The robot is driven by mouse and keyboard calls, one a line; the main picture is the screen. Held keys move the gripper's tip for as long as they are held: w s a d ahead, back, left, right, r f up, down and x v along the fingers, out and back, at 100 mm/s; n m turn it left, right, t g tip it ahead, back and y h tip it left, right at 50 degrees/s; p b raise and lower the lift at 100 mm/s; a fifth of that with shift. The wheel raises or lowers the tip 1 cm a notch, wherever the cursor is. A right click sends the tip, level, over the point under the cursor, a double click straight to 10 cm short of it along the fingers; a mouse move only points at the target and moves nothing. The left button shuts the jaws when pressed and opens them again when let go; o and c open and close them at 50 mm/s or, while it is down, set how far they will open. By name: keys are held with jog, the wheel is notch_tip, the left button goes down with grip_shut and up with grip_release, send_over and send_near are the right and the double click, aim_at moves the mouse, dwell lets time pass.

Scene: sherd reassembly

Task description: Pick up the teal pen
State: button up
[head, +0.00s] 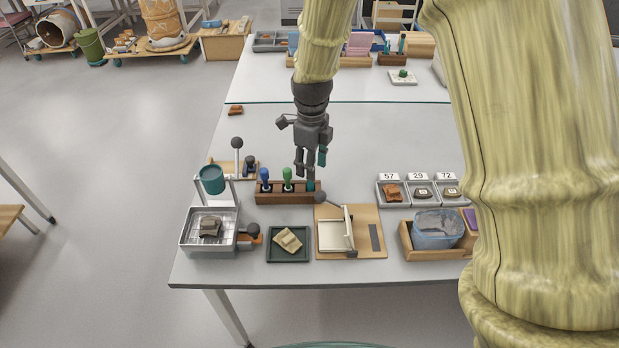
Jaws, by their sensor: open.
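My gripper (310,162) is dark grey and hangs fingers down, open, over the right end of a brown wooden rack (288,198) on the near table. A small teal piece (311,185) shows at that end of the rack, just below the fingers; whether it is the pen is too small to tell. Another teal patch (322,157) shows beside the right finger, and I cannot tell what it belongs to. A blue-topped tool (265,178) and a green-topped tool (287,180) stand upright in the rack. Nothing is visibly held.
A metal tray with a sherd (210,228), a green tray (289,256), a wooden board with a white plate (350,232), numbered trays (421,201) and a blue tub (438,229) surround the rack. A far holder (391,59) has slim teal items. Table behind the rack is mostly clear.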

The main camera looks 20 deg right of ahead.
aim_at(311, 190)
jog(key=shift+s+f, duration=0.35)
jog(key=shift+s, duration=0.15)
notch_tip(311, 190, down, 3)
jog(key=shift+w+a+f, duration=0.1)
jog(key=shift+w+f, duration=0.05)
jog(key=shift+f, duration=0.05)
jog(key=shift+f+p, duration=0.25)
jog(key=shift+p, duration=0.05)
grip_shut()
